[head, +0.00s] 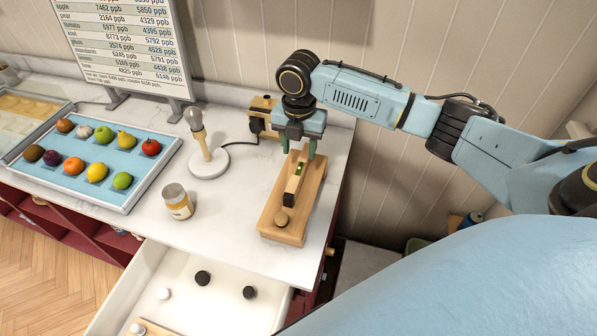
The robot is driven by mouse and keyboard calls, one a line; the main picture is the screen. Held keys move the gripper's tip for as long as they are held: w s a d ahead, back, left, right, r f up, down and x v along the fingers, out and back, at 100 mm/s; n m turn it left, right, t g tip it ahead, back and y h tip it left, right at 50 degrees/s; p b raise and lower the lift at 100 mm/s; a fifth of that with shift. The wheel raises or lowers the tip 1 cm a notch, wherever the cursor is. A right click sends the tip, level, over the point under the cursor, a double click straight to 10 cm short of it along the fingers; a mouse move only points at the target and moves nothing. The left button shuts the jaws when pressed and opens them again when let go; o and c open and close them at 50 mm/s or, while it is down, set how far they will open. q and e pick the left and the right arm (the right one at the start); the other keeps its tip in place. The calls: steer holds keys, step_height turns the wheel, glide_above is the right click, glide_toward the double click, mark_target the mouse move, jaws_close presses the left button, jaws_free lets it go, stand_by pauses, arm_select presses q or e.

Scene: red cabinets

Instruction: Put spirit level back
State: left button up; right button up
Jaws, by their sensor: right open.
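The spirit level (294,183) is a narrow wooden bar with a green vial. It lies lengthwise on top of a larger wooden block (279,218) near the right end of the white counter. My right gripper (298,148) is open, pointing down at the far end of the level. Its two green fingers appear on either side of the bar; I cannot tell whether they touch it. My left gripper is not in view.
A bulb on a round stand (208,164), a jar (178,203) and a blue fruit tray (66,187) stand to the left. A tan-and-black device (262,113) is behind the gripper. An open white drawer (205,310) juts out in front, holding several small items.

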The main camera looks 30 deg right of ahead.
mark_target(299, 168)
steer(key=f, duration=0.3)
steer(key=f+p, duration=0.1)
steer(key=f, duration=0.3)
steer(key=shift+s+a+f, duration=0.1)
steer(key=shift+s+f, duration=0.1)
steer(key=shift+f, duration=0.05)
steer(key=shift+c, duration=0.2)
jaws_close()
